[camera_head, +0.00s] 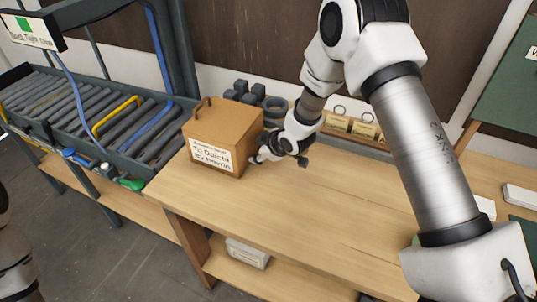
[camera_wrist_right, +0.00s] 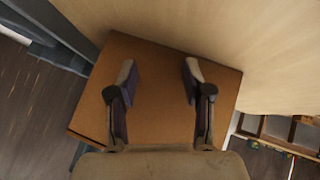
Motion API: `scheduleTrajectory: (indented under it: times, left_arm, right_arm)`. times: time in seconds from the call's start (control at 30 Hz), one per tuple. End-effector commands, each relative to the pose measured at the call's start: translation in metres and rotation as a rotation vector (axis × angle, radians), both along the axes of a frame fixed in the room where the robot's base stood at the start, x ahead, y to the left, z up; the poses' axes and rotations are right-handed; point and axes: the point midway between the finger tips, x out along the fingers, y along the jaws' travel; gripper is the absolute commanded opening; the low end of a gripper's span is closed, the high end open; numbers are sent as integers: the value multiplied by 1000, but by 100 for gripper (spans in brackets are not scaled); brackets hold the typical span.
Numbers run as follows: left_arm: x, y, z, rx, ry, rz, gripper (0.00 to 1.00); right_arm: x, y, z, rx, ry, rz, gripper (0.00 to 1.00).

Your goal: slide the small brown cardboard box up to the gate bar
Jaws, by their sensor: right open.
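The brown cardboard box (camera_head: 225,118) stands upright on the left end of the wooden table. It has a handle on top and a white written label on its front. My right gripper (camera_head: 278,158) is beside the box's right side, low over the table. In the right wrist view, a brown face of the box (camera_wrist_right: 155,110) lies behind the open, empty fingers (camera_wrist_right: 160,72); I cannot tell whether they touch it. A yellow bar (camera_head: 115,114) lies across the roller conveyor left of the box, possibly the gate bar. My left gripper is out of view.
The roller conveyor (camera_head: 50,100) adjoins the table's left end, with a blue bar (camera_head: 147,124) across it. Dark cylinders (camera_head: 243,90) stand behind the box. The wooden table (camera_head: 300,215) is clear in front. A white box (camera_head: 247,252) sits on the shelf below.

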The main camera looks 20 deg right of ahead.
Motion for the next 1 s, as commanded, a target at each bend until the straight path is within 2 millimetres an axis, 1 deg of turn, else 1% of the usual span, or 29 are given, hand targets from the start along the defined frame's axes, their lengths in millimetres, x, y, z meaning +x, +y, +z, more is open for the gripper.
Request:
scheduleTrajectory:
  times: [0.27, 0.37, 0.73, 0.83, 1.0]
  left_arm:
    - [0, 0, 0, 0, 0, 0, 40]
    - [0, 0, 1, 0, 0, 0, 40]
    - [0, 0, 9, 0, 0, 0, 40]
    - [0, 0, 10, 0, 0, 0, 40]
    - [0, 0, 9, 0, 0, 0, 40]
  right_arm:
    - [1, 0, 0, 0, 0, 0, 50]
    - [7, 6, 1, -1, -2, 2, 50]
    - [46, 39, 2, -1, -2, 2, 50]
    - [50, 42, 1, 0, -1, 0, 50]
    - [50, 42, 0, 1, -1, -1, 50]
